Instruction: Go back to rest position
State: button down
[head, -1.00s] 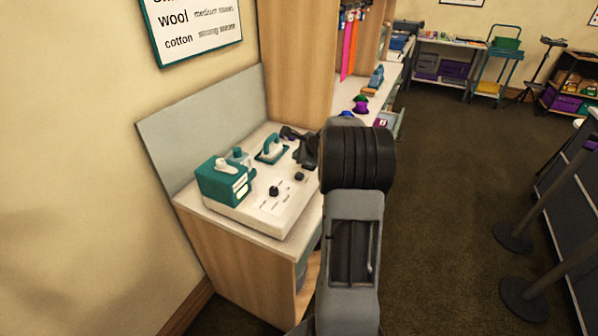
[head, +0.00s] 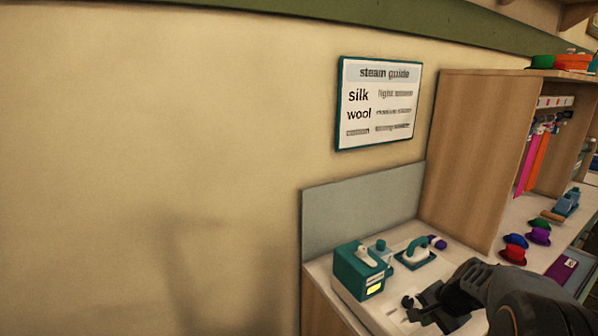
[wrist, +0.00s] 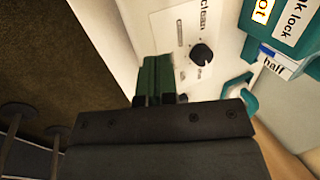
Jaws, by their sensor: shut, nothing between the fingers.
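My gripper (head: 420,308) is shut and empty, low over the front part of a white steam station (head: 350,300) in the head view. In the wrist view its closed fingers (wrist: 155,78) point at the station's white panel (wrist: 174,22), beside a black knob (wrist: 201,54). A teal tank unit (head: 357,270) stands on the station. A teal-handled iron (head: 415,250) sits on its rest behind my gripper. My forearm comes in from the lower right and hides part of the counter. I cannot tell whether the fingers touch the panel.
A grey back panel (head: 350,212) and the cream wall stand behind the station. A wooden cabinet side (head: 472,150) rises to the right. Several coloured hats, including a red one (head: 513,254), lie on the counter beyond it. A steam guide sign (head: 378,104) hangs above.

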jog(key=s+a+r+n+h, duration=0.1)
jog(key=s+a+r+n, duration=0.2)
jog(key=s+a+n, duration=0.3)
jog(key=s+a+r+n+h, duration=0.1)
jog(key=s+a+r+n, duration=0.3)
jog(key=a, duration=0.5)
jog(key=s+n, duration=0.2)
jog(key=s, duration=0.1)
jog(key=shift+s+p, duration=0.15)
jog(key=shift+p, duration=0.25)
jog(key=c, duration=1.8)
grip_release()
jog(key=shift+r, duration=0.1)
jog(key=shift+c, duration=0.2)
